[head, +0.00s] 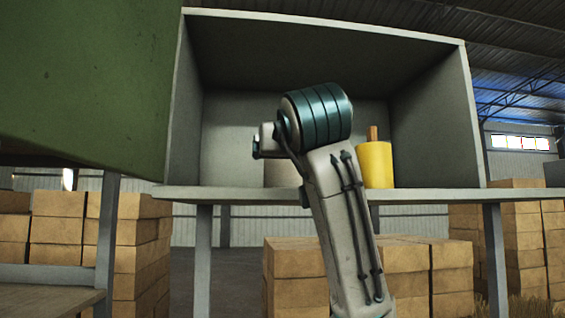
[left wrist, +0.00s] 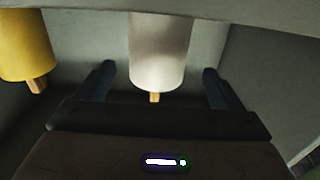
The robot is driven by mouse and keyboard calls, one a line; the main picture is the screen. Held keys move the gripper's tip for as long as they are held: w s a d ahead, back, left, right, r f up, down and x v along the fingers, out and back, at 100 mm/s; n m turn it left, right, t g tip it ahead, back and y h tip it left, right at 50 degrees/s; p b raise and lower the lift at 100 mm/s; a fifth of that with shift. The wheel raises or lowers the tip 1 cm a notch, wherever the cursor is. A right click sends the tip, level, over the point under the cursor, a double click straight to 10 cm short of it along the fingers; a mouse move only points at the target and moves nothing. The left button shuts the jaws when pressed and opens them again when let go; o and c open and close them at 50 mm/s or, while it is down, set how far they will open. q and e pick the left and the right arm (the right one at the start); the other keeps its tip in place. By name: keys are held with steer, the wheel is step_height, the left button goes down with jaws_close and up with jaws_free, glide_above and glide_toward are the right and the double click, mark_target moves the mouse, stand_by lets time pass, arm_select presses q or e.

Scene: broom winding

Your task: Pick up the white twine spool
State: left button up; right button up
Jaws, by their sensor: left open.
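The white twine spool (left wrist: 160,50) shows in the left wrist view, with a short wooden end (left wrist: 154,97) sticking out. My left gripper (left wrist: 158,68) is open, with one dark finger on each side of the spool and gaps between them. I cannot tell how deep the spool sits between the fingers. In the head view a pale part of the white spool (head: 281,174) shows on the shelf, mostly hidden behind my left arm. The left fingers are hidden there too. My right gripper is not in view.
A yellow spool (head: 374,165) with a wooden peg stands upright just right of my arm on the shelf; it also shows in the left wrist view (left wrist: 27,45). The grey shelf box (head: 440,195) has side walls and a top. A green panel (head: 85,80) fills the upper left.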

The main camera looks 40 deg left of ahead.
arm_select(q)
steer(key=shift+w+a, duration=0.25)
steer(key=shift+a, duration=0.1)
steer(key=p+x, duration=0.2)
steer(key=x, duration=0.2)
steer(key=shift+w+a+r+p, duration=0.1)
steer(key=shift+w+p, duration=0.1)
steer(key=shift+p, duration=0.15)
steer(key=shift+w+a, duration=0.2)
steer(key=shift+a, duration=0.15)
steer(key=shift+d, duration=0.2)
steer(key=shift+c, duration=0.7)
steer(key=shift+d, duration=0.1)
steer(key=c, duration=1.1)
